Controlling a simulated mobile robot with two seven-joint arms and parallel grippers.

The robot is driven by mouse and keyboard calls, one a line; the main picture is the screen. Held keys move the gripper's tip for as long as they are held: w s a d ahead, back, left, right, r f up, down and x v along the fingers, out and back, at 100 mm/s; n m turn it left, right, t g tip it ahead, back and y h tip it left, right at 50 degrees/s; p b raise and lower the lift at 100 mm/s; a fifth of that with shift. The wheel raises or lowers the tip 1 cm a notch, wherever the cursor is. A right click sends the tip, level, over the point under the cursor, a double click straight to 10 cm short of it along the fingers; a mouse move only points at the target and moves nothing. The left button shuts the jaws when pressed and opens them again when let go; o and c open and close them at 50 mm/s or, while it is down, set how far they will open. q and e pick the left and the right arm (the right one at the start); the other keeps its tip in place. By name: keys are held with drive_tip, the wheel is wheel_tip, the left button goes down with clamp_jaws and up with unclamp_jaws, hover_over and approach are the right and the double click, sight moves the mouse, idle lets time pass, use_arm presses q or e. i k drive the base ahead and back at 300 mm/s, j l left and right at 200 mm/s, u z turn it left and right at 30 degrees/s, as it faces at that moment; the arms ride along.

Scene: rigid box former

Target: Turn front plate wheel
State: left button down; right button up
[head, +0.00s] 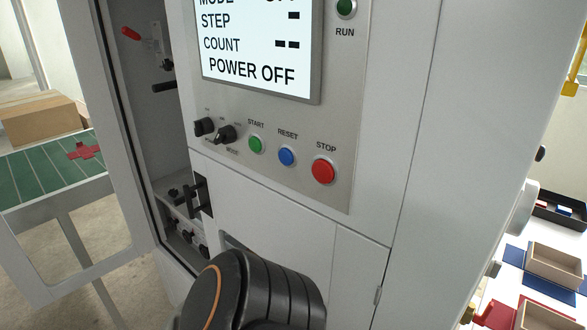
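The grey machine cabinet (290,215) fills the middle of the head view. I cannot pick out the front plate wheel for sure. A white rounded part (521,207) sticks out from the machine's right side, seen edge-on. A black, rounded link of my arm with an orange ring stands at the bottom middle and hides part of the lower panel. Neither of my grippers shows in the view.
The display (262,50) reads POWER OFF. Below it are green START (256,145), blue RESET (287,156) and red STOP (323,171) buttons. A framed door (97,130) stands open on the left. Beyond are a green conveyor (35,180) and cardboard box (42,117). Right are trays (555,264).

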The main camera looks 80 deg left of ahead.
sight(187, 236)
drive_tip(key=u, duration=3.4)
drive_tip(key=i+j, duration=0.15)
drive_tip(key=j, duration=0.2)
drive_tip(key=i+j+z, duration=0.1)
drive_tip(key=j, duration=0.25)
drive_tip(key=i+j+z, duration=0.15)
drive_tip(key=j, duration=0.2)
drive_tip(key=i+j+z, duration=0.1)
drive_tip(key=j, duration=0.25)
drive_tip(key=i+j+z, duration=0.15)
drive_tip(key=j, duration=0.25)
drive_tip(key=i+j+z, duration=0.1)
drive_tip(key=i+j, duration=0.15)
drive_tip(key=j, duration=0.15)
drive_tip(key=i+j+z, duration=0.15)
drive_tip(key=j, duration=0.25)
drive_tip(key=i+j+z, duration=0.1)
drive_tip(key=j, duration=0.3)
drive_tip(key=i+j+z, duration=0.15)
drive_tip(key=j, duration=0.25)
drive_tip(key=i+j, duration=0.1)
drive_tip(key=j, duration=0.3)
drive_tip(key=i+j, duration=0.1)
drive_tip(key=j, duration=0.25)
drive_tip(key=z, duration=0.05)
